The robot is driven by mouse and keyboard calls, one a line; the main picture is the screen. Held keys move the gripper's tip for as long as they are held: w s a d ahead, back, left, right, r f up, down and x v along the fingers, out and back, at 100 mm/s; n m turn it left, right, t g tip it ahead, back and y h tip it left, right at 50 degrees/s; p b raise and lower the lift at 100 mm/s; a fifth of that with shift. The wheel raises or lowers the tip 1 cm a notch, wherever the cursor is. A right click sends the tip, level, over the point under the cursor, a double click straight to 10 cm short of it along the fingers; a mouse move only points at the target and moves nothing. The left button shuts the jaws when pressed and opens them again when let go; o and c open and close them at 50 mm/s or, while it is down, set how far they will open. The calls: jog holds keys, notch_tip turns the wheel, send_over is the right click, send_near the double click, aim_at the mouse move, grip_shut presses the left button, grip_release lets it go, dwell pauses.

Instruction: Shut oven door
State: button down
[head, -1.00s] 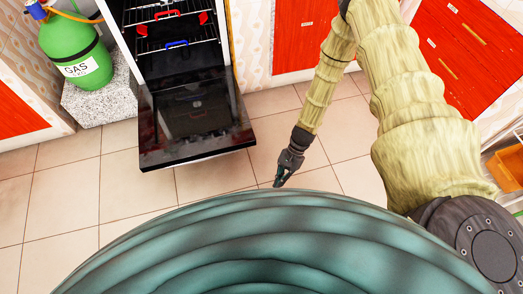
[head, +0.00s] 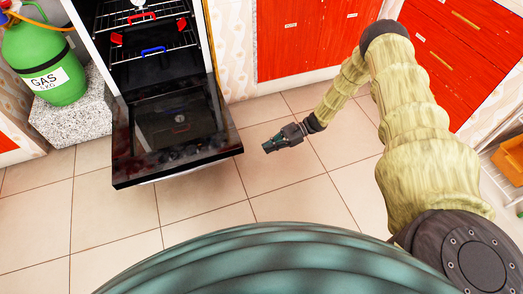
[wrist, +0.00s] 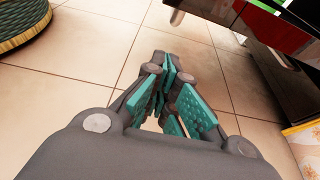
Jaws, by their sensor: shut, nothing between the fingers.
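The oven door (head: 178,130) is folded down open in the head view, its dark glass inner face upward. Behind it the oven cavity (head: 150,68) shows racks with red and blue handled pieces. My gripper (head: 266,148) is to the right of the door, apart from it, pointing left. In the wrist view my gripper (wrist: 168,95) shows its teal finger pads close together with nothing held. The door's dark underside and edge (wrist: 227,12) appear at the upper right of that view.
A green gas cylinder (head: 42,60) stands on a speckled block (head: 68,112) left of the oven. Red cabinets (head: 306,38) line the back and right. An orange bin (head: 510,158) is at the right edge. The tiled floor (head: 205,195) in front is clear.

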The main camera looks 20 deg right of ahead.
jog(key=a+r+b, duration=0.1)
jog(key=a+b, duration=0.2)
jog(key=a, duration=0.5)
jog(key=shift+w+a, duration=0.2)
jog(key=shift+a, duration=0.05)
jog(key=shift+r, duration=0.15)
dwell(0.4)
